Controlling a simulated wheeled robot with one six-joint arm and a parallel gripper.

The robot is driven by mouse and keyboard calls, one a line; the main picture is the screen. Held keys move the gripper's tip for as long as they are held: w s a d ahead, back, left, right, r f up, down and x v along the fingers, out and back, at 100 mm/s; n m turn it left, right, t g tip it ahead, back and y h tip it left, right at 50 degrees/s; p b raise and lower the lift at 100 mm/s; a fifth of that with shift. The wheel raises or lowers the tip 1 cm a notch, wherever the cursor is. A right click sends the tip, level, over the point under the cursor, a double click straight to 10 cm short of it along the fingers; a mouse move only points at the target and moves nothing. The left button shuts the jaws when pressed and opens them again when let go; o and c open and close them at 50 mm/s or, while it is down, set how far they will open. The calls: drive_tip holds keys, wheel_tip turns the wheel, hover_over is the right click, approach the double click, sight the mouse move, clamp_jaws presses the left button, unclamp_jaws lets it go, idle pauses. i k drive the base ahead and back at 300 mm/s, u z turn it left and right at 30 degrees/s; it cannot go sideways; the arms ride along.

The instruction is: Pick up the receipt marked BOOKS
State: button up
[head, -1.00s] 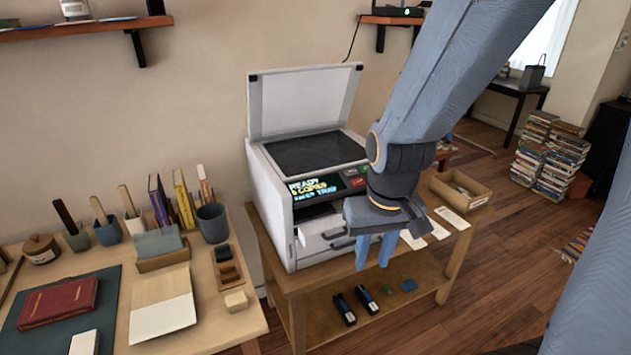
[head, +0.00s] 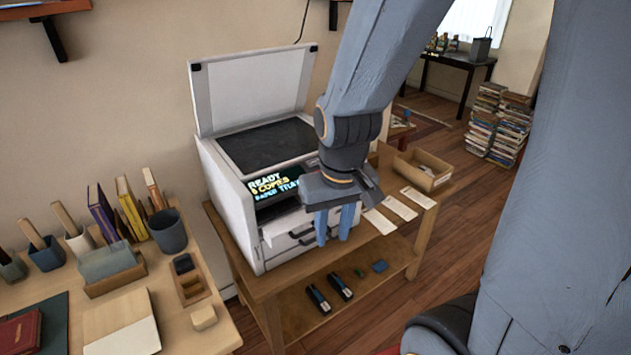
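Three white paper slips lie in a row on the wooden table right of the copier: a left slip (head: 379,221), a middle slip (head: 400,207) and a right slip (head: 418,198). Their print is too small to read, so I cannot tell which is marked BOOKS. My gripper (head: 334,236) points down in front of the copier's drawers, left of the slips. Its two blue fingers are apart, with nothing seen between them.
The white copier (head: 225,215) stands with its lid raised and its screen lit. A cardboard box (head: 437,183) sits behind the slips. The lower shelf (head: 300,338) holds dark cartridges and small items. A desk (head: 185,340) with books and cups stands at left.

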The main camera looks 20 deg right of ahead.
sight(425, 202)
drive_tip(key=z, duration=2.5)
drive_tip(key=i, duration=2.25)
drive_tip(key=u, duration=3)
